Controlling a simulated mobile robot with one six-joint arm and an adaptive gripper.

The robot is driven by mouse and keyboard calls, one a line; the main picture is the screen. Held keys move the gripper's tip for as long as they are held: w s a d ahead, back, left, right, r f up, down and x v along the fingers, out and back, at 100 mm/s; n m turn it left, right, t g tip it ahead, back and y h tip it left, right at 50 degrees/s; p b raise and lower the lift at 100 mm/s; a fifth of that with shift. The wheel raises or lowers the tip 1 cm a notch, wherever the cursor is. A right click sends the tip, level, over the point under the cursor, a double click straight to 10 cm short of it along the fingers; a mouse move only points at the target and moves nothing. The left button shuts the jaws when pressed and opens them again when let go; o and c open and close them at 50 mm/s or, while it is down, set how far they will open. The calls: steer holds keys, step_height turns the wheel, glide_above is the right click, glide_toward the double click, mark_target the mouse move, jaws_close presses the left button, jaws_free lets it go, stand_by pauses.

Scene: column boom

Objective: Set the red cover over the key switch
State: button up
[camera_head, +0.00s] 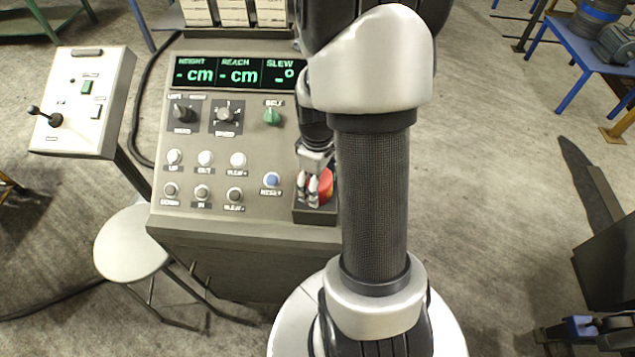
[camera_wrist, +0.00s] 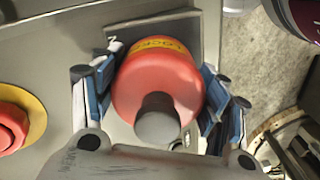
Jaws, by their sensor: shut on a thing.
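The red cover (camera_wrist: 150,85) is a rounded red piece with a yellow lettered band and a grey stub towards the camera. My gripper (camera_wrist: 156,100) is shut on it, with one blue-lined finger at each side. In the head view my gripper (camera_head: 313,185) is low at the right end of the console, and red (camera_head: 326,186) shows beside its fingers. A dark plate or holder lies behind the cover; I cannot tell whether the cover touches it. I cannot make out the key switch; the cover or my arm may hide it.
The grey console (camera_head: 235,140) carries knobs, several push buttons and a display (camera_head: 235,73). A red button on a yellow ring (camera_wrist: 36,118) is left of the gripper in the wrist view. A white control box (camera_head: 85,100) and a stool (camera_head: 130,243) stand at left.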

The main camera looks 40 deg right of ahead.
steer(key=shift+f, duration=0.2)
steer(key=o, duration=1.2)
steer(key=shift+c, duration=0.2)
steer(key=shift+r, duration=0.1)
